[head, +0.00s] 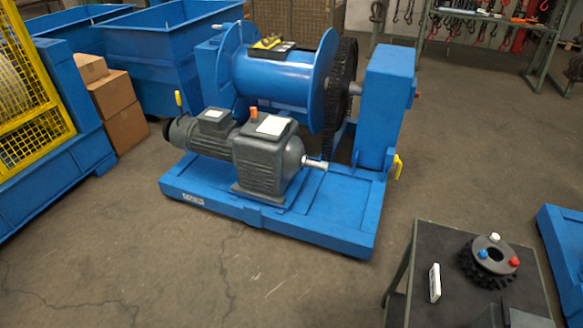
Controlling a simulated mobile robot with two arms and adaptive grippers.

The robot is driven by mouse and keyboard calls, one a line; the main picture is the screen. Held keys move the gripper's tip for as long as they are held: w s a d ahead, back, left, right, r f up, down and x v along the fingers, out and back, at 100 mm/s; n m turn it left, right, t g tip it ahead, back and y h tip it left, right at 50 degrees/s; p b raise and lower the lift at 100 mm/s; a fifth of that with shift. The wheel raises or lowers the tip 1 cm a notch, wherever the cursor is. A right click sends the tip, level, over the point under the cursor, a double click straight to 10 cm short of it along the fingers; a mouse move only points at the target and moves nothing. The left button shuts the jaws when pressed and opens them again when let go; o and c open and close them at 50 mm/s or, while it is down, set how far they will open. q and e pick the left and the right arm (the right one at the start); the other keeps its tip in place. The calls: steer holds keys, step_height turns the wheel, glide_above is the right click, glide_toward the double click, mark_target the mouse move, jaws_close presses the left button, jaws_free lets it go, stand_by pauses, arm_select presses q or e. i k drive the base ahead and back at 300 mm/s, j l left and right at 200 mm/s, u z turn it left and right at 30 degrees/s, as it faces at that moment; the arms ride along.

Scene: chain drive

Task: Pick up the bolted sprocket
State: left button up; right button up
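The bolted sprocket (468,267) lies flat on a small dark-topped table (432,245) at the lower right. It is black and toothed, with a grey hub face, a centre hole and three coloured bolt heads: white, red and blue. A small white block or card (434,283) stands on the table to its left. Neither of my grippers can be made out in this view. Nothing is seen touching the sprocket.
A blue winch machine (280,85) with a grey motor and gearbox (268,160) stands on a blue base (330,215). The gearbox's bare shaft (316,162) points right. Grey pieces (490,316) show at the bottom edge, unclear. Open floor (120,265) lies left of the table.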

mark_target(494, 271)
steer(key=i+j+z, duration=0.25)
steer(key=j+z, duration=0.15)
steer(key=z, duration=1.4)
